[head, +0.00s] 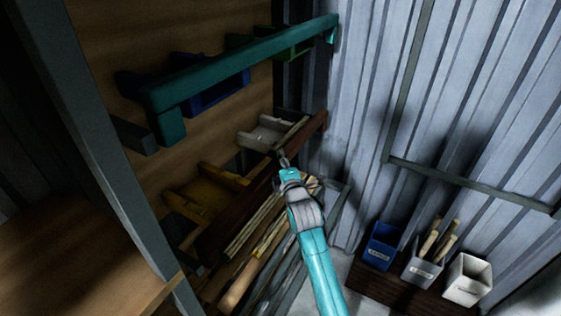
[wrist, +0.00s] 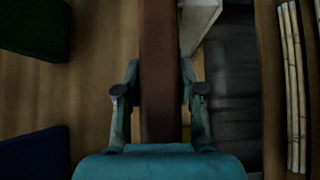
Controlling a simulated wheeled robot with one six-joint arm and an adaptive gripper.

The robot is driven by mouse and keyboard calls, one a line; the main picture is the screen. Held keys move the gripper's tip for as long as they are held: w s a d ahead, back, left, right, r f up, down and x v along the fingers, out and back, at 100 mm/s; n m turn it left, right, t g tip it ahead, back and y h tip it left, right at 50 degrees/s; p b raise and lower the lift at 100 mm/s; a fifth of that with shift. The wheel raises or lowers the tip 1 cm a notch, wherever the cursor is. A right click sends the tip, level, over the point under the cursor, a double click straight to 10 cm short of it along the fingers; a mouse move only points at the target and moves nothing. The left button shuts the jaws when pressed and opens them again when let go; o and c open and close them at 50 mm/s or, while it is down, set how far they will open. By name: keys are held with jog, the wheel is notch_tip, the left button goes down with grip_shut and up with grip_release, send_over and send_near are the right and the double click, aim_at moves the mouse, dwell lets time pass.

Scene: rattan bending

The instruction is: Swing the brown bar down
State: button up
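The brown bar (head: 314,126) is a long dark bar across the front of the lower shelf rack in the head view. It runs from the upper right down to the lower left, partly hidden behind my gripper. My gripper (head: 283,160) reaches to the bar near its middle. In the wrist view the bar (wrist: 160,70) runs upright through the picture, between the two fingers of my gripper (wrist: 160,82). The fingers are spread, one on each side, with a narrow gap showing beside the bar. Contact is not clear.
A teal bar (head: 245,62) crosses the upper rack in front of blue and green bins. Yellow (head: 205,195) and whitish (head: 265,135) bins sit behind the brown bar. Poles (head: 255,240) lie below. A grey post (head: 110,150) stands left. Small boxes (head: 467,280) stand lower right.

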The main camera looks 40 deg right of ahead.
grip_shut()
